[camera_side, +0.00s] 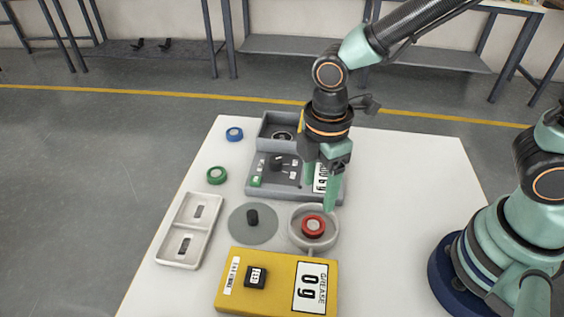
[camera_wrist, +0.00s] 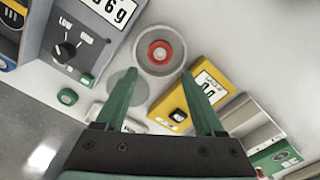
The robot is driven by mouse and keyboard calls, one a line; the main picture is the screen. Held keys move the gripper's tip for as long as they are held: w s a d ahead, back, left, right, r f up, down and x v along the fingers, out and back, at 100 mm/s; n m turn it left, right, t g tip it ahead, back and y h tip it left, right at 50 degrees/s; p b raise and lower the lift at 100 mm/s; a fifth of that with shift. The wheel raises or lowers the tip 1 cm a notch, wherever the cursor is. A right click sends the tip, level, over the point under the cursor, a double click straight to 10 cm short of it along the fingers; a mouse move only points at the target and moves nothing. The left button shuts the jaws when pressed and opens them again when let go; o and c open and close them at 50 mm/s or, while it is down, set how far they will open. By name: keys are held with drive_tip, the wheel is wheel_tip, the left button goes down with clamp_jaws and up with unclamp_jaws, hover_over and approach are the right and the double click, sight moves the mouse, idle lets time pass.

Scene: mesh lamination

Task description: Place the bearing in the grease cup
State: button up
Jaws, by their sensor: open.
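A red ring-shaped bearing (camera_side: 313,226) lies inside a round grey cup (camera_side: 292,236), which appears to be the grease cup. In the wrist view the red bearing (camera_wrist: 160,52) sits near the middle of the cup (camera_wrist: 142,64). A green ring (camera_side: 216,175) and a blue ring (camera_side: 234,134) lie apart on the white table; the green ring also shows in the wrist view (camera_wrist: 68,97). My gripper (camera_side: 320,198) is open and empty above the cup's far side. Its fingers (camera_wrist: 161,77) stand wide apart, with nothing between them.
A grey disc with a dark knob (camera_side: 240,234) lies left of the cup. A yellow scale (camera_side: 230,297) reading 0 g is in front. A grey machine (camera_side: 262,160) stands behind, and a white two-part tray (camera_side: 173,218) is at left. The table's right side is clear.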

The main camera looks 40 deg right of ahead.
drive_tip(key=w+d+r+m+t, duration=0.1)
drive_tip(key=d+r+m+t, duration=0.4)
drive_tip(key=d+r+m, duration=0.9)
drive_tip(key=shift+d+m+t, duration=0.3)
drive_tip(key=shift+d+m, duration=0.6)
drive_tip(key=shift+d, duration=0.35)
